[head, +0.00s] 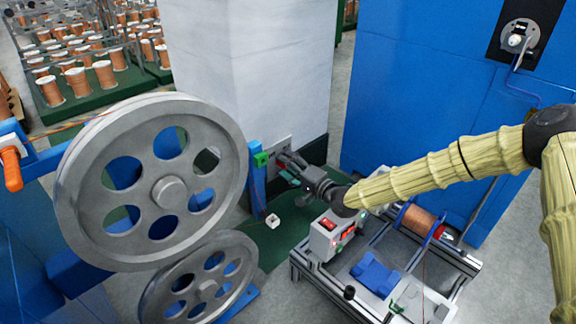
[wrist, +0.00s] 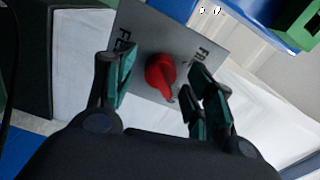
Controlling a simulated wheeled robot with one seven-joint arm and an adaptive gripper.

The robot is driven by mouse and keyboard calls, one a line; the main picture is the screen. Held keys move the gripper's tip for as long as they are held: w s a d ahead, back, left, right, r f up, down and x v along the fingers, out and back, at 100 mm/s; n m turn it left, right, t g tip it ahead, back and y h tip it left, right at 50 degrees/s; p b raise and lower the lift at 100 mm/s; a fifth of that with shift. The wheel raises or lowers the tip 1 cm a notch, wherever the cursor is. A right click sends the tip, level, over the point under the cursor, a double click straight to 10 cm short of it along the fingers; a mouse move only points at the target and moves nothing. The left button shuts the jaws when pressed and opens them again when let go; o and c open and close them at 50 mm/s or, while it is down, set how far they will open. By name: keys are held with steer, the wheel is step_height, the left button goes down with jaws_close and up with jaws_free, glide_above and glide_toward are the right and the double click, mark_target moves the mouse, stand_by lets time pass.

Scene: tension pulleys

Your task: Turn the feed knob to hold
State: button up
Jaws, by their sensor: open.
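In the wrist view a red feed knob (wrist: 160,76) sits on a grey plate (wrist: 148,38) with dark lettering, partly cut off by my fingers. My gripper (wrist: 160,88) is open, with one green-padded finger on each side of the knob and a gap to both. Whether the fingertips reach to the knob's depth I cannot tell. In the head view my gripper (head: 284,166) is at the plate on the base of the pale pillar (head: 250,75).
Two large grey pulley wheels (head: 100,225) stand left of my gripper. A metal-frame cart (head: 310,268) with a red-switched box (head: 326,238) and a copper spool (head: 418,222) is below my arm. A blue cabinet (head: 420,90) stands right. A small white object (head: 272,221) lies near the wheels.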

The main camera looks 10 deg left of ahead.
steer(key=v, duration=1.1)
steer(key=shift+d, duration=0.3)
steer(key=shift+s, duration=0.15)
steer(key=s+d+f+n+g+h, duration=0.1)
steer(key=s+d+f+g+h, duration=0.15)
steer(key=s+f, duration=0.75)
steer(key=s+d+f+g+h, duration=0.2)
steer(key=s+d+f+h, duration=0.2)
steer(key=s+f, duration=0.65)
steer(key=s+d+f+n+g+h, duration=0.1)
steer(key=s+d+f+g+h, duration=0.15)
steer(key=s+d+f, duration=0.4)
steer(key=s+d+f+n+g+h, duration=0.15)
steer(key=s+d+f+h, duration=0.25)
steer(key=s+d, duration=0.55)
steer(key=s+d+r+g+h, duration=0.2)
steer(key=s+d, duration=0.5)
steer(key=s, duration=0.1)
step_height(320, 180, up, 24)
steer(key=p, duration=2.5)
steer(key=shift+w+n, duration=0.3)
steer(key=shift+n, duration=0.15)
steer(key=shift+a+f+t, duration=0.15)
steer(key=shift+t, duration=0.1)
